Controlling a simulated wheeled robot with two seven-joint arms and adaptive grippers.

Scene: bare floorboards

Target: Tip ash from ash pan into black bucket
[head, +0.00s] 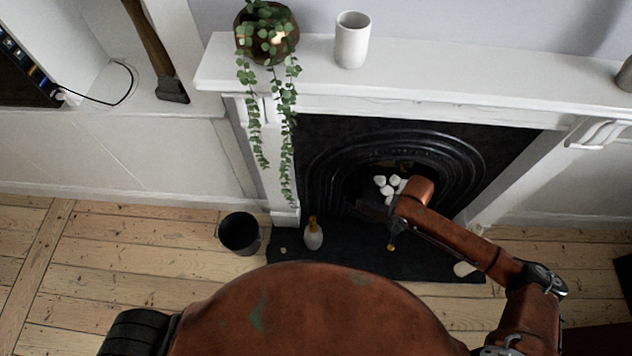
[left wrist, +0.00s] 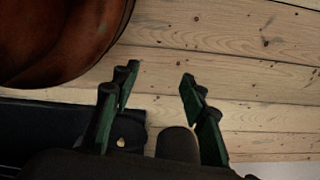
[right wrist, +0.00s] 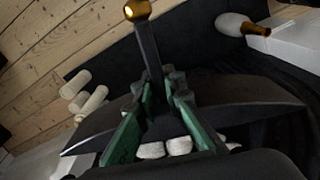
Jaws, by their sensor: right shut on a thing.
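The black bucket (head: 239,233) stands upright on the floorboards left of the hearth. My right gripper (right wrist: 160,95) is shut on a dark metal piece with a handle (right wrist: 148,48) ending in a brass knob; this seems to be the ash pan (right wrist: 262,116), whose dark sides spread out beyond the fingers. In the head view my right arm hides most of it, and a brass knob (head: 391,247) shows below. White lumps (head: 385,186) lie at the fireplace opening; whether they rest in the pan is unclear. My left gripper (left wrist: 158,78) is open and empty above the floor.
A white bottle with an amber neck (head: 313,236) stands on the dark hearth (head: 350,262) between bucket and fireplace. The mantelpiece (head: 440,78) holds a trailing plant (head: 268,38) and a white cup (head: 352,40). A long-handled tool (head: 158,60) leans at left. Floor left of the bucket is clear.

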